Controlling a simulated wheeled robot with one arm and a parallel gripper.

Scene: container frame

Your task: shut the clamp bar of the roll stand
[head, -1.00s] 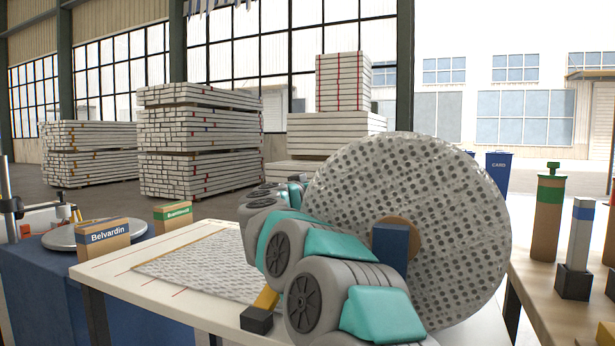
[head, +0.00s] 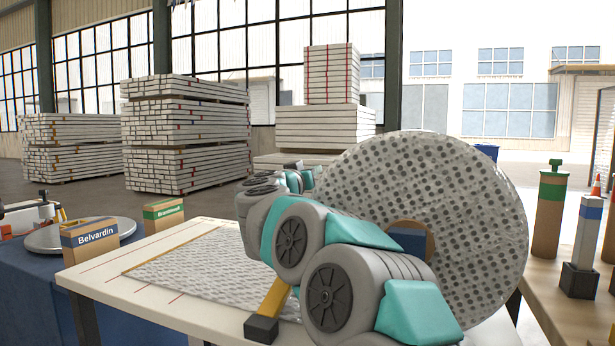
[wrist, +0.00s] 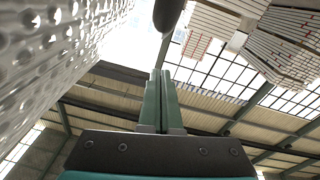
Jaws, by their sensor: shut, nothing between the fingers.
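The roll stand carries a large roll of dotted, bubble-patterned film (head: 470,210) with a brown core and a blue block (head: 408,240) at its centre. A sheet of the film (head: 190,265) lies flat on the white table. A yellow bar with a dark end block (head: 262,328) is at the sheet's front edge, partly behind my arm; I cannot tell whether it is the clamp bar. My gripper (wrist: 160,75) is shut and empty in the wrist view, with the roll (wrist: 50,60) to its left. A dark rounded end (wrist: 168,12) hangs beyond the fingertips. My arm hides part of the stand in the head view.
A Belvardin box (head: 90,246) and a green-labelled box (head: 163,215) stand at the table's left. A round metal plate (head: 45,238) sits on the blue-covered table. The wooden table at right holds upright posts (head: 550,210). Board stacks (head: 185,130) stand behind.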

